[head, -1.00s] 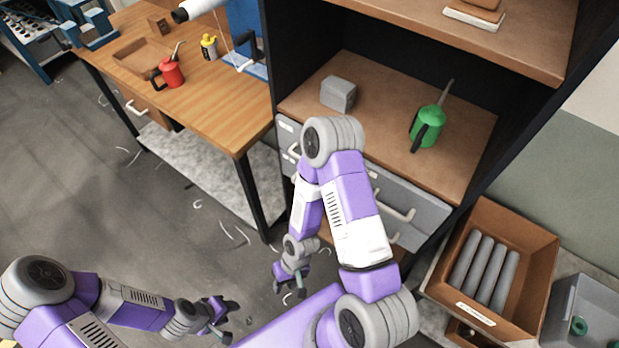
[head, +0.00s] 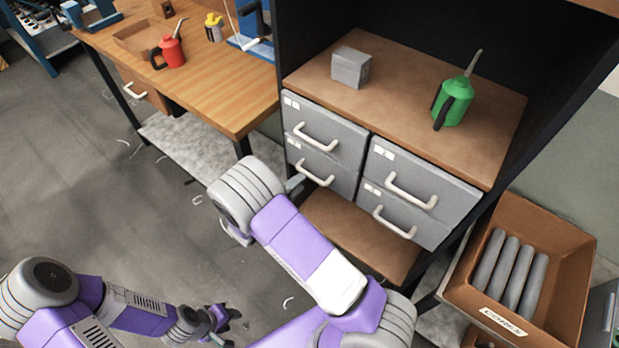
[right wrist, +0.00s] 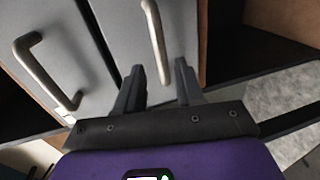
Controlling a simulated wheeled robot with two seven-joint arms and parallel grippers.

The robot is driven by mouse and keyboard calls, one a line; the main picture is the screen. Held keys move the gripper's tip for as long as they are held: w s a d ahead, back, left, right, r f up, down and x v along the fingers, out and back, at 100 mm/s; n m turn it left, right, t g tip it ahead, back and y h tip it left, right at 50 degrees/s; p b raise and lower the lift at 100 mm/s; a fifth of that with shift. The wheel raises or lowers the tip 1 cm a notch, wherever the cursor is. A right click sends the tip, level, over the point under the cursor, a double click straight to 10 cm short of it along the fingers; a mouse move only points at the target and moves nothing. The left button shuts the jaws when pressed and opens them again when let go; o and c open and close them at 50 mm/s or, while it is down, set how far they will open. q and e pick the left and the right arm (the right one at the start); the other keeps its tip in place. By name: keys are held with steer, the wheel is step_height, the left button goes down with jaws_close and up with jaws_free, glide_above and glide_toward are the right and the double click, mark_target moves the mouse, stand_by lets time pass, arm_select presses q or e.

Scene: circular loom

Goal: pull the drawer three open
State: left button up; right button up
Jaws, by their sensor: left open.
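Four grey drawers in two columns sit under the cabinet's wooden shelf, all shut: upper left (head: 350,140), lower left (head: 340,182), upper right (head: 447,188) and lower right (head: 425,229). Each has a pale bar handle. Their labels are too small to read, so I cannot tell which is drawer three. My right gripper (right wrist: 158,88) is open at the drawer fronts, with a pale handle (right wrist: 154,35) reaching between its fingers. I cannot tell whether they touch. In the head view my arm mostly hides this gripper beside the lower left drawer. My left gripper (head: 222,318) is open, low over the floor.
A grey block (head: 351,68) and a green oil can (head: 454,103) stand on the cabinet shelf. A brown box of grey rolls (head: 566,232) is at the right. A wooden workbench (head: 215,85) stands at the left. Floor between bench and my arms is open, with scattered shavings.

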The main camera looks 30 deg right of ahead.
mark_target(310, 174)
steer(key=b+x, duration=0.1)
steer(key=x, duration=0.5)
steer(key=shift+d+f, duration=0.1)
steer(key=shift+d, duration=0.05)
steer(key=shift+s, duration=0.1)
steer(key=shift+c, duration=0.3)
jaws_close()
